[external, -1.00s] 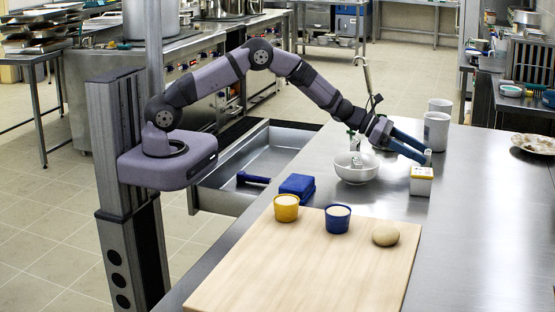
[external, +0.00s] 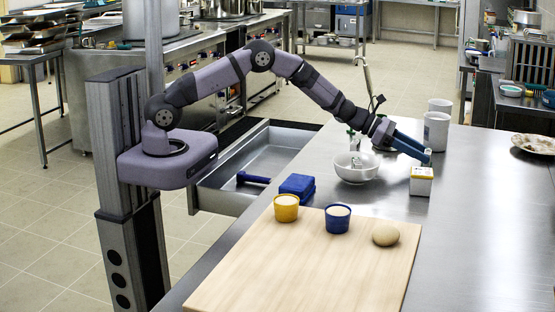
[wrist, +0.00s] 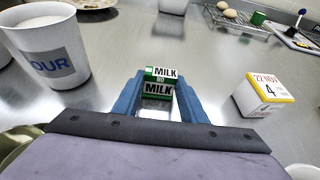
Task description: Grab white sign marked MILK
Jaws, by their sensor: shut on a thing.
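The MILK sign (wrist: 158,88) is a small block with white faces marked MILK in black and green parts. In the wrist view it sits between the blue fingertips of my gripper (wrist: 160,97), which is shut on it. In the external view my gripper (external: 426,156) reaches down to the steel counter, and the fingers hide most of the sign. I cannot tell whether the sign still touches the counter.
A white and yellow date block (wrist: 264,93) stands close right of the fingers. A white mug marked OUR (wrist: 47,46) is at left. A white bowl (external: 356,174) stands below my wrist. A cutting board (external: 310,262) with cups and dough lies nearer.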

